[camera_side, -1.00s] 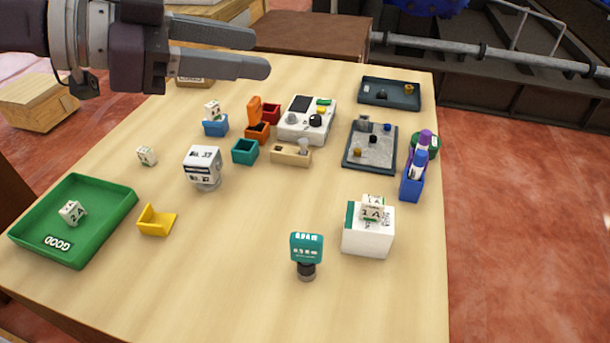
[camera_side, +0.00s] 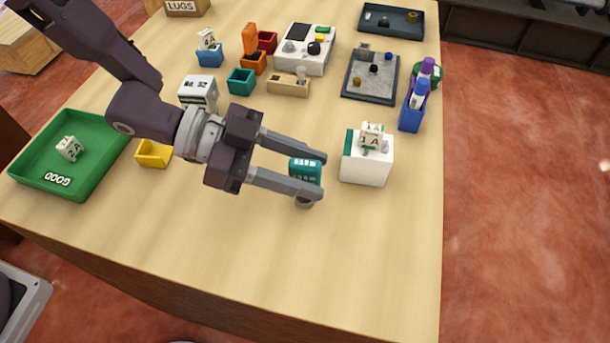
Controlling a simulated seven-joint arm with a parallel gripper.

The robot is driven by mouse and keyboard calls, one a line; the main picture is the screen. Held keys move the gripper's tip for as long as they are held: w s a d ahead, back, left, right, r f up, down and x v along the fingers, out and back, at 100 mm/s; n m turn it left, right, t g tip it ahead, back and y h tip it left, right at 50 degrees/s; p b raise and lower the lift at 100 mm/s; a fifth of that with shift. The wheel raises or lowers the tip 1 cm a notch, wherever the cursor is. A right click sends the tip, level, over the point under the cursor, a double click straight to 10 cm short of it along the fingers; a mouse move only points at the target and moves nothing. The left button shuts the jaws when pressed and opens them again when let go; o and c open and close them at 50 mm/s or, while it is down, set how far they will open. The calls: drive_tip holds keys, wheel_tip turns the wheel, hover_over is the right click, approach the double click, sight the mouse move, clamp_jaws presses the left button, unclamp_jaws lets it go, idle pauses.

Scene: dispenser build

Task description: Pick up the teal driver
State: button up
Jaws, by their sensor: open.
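The teal driver (camera_side: 304,168) stands upright on the table, with a teal block-shaped top and a dark lower end. Its lower part is mostly hidden behind my near finger. My gripper (camera_side: 321,174) is open, reaching in from the left. Its two fingers lie either side of the driver, one on the far side and one on the near side. I cannot tell whether either finger touches it.
A white box (camera_side: 366,168) with a 1A cube (camera_side: 371,136) on top stands just right of the fingertips. A yellow holder (camera_side: 154,154) and green GOOD tray (camera_side: 60,184) lie left. A blue holder (camera_side: 411,119) stands at the right edge. The front table is clear.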

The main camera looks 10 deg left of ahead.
drive_tip(key=x, duration=0.3)
clamp_jaws()
